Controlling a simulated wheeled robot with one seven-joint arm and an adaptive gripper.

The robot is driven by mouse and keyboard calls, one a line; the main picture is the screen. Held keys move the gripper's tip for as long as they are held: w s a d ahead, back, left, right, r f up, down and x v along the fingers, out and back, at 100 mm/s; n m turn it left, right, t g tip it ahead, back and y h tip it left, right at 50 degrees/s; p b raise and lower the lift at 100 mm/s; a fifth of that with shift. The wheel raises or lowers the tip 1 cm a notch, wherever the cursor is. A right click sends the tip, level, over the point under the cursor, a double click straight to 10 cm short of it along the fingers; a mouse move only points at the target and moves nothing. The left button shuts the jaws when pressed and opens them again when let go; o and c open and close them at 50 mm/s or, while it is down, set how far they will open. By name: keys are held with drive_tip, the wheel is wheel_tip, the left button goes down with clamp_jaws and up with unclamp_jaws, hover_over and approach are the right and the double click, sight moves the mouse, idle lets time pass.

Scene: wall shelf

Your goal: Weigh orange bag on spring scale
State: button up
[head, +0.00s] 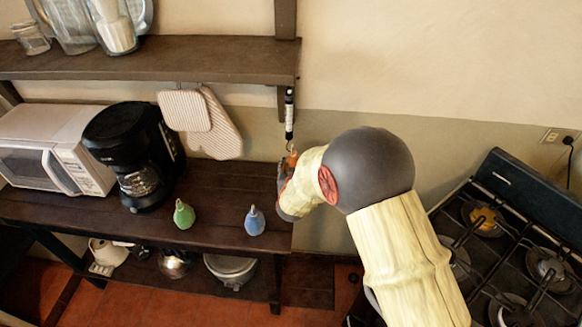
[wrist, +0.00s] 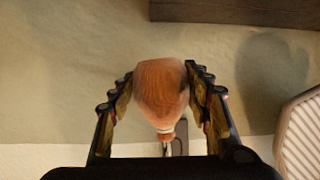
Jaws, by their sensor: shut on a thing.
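The orange bag (head: 292,159) shows as a small orange patch by my gripper (head: 287,168) in the head view. In the wrist view the orange bag (wrist: 162,90) is large, between the two fingers of my gripper (wrist: 162,88), which are shut on it. Its pale-banded neck points down in that picture, towards a grey metal piece behind it. The black and white spring scale (head: 289,113) hangs from the upper shelf's right end, with its hook just above the bag. I cannot tell whether the bag hangs on the hook. A green bag (head: 184,214) and a blue bag (head: 254,221) stand on the counter.
The dark upper shelf (head: 150,62) holds glass jars. The coffee maker (head: 130,150), microwave (head: 60,150) and hanging oven mitts (head: 205,120) are left. A stove (head: 500,240) is right of my arm. The counter (head: 225,185) has free room near the bags.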

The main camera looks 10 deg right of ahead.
drive_tip(key=shift+s+d+b, duration=0.2)
drive_tip(key=shift+s+d, duration=0.1)
drive_tip(key=shift+d, duration=0.55)
drive_tip(key=shift+s+d+b, duration=0.25)
drive_tip(key=shift+d, duration=0.65)
drive_tip(key=shift+s+d+b, duration=0.2)
drive_tip(key=shift+s+d, duration=0.1)
drive_tip(key=shift+d, duration=0.55)
drive_tip(key=shift+d, duration=0.1)
drive_tip(key=shift+r, duration=0.1)
drive_tip(key=shift+c, duration=0.8)
